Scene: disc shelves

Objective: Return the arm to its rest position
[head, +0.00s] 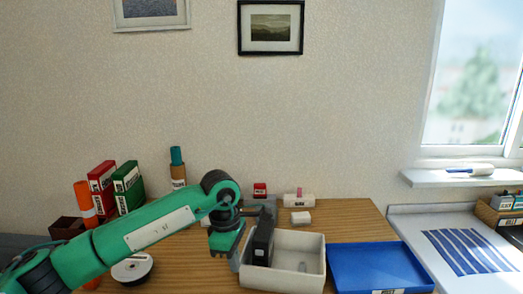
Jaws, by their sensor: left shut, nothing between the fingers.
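My right gripper is not in view.
A blue tray (378,267) lies right of the bin. A red binder (101,185), a green binder (128,184), an orange cylinder (83,195) and a white disc (132,267) are near my left arm. Small boxes (298,200) stand at the back. Bare wood (345,222) shows behind the tray.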

